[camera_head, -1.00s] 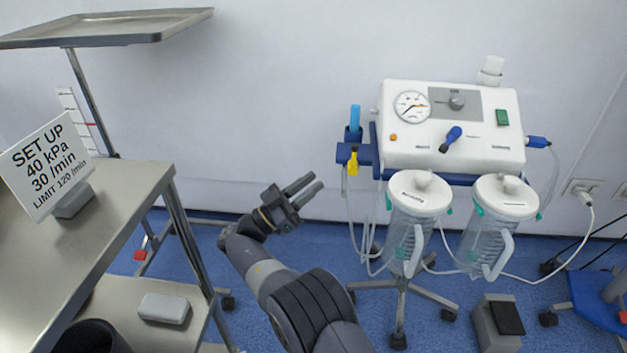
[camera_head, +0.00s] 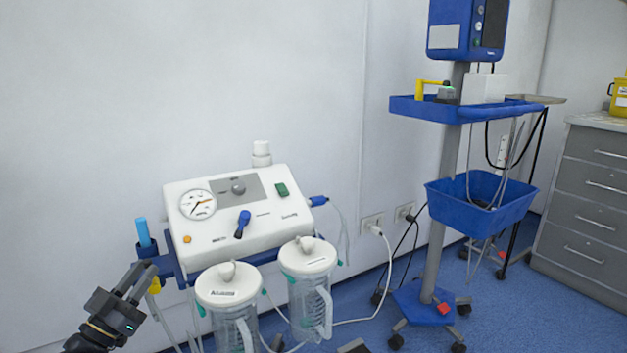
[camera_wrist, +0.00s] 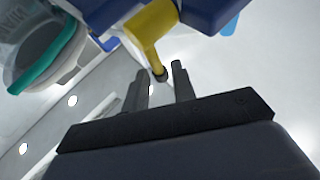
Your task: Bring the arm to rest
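My gripper (camera_head: 135,284) is at the lower left of the head view, in front of the left side of the suction machine (camera_head: 240,215). Its two dark fingers point up and to the right, with a gap between them. In the wrist view my gripper (camera_wrist: 160,88) also shows its fingers apart, with nothing held between them. A yellow part (camera_wrist: 152,35) with a dark tip shows just beyond the fingers there. I cannot tell whether it touches them. Most of my arm is outside the head view.
Two lidded canisters (camera_head: 228,288) hang at the machine's front. A blue tube (camera_head: 143,232) stands at its left. A wheeled stand (camera_head: 446,200) with a blue basket (camera_head: 480,195) is to the right, and grey drawers (camera_head: 600,190) are at the far right. Blue floor lies between them.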

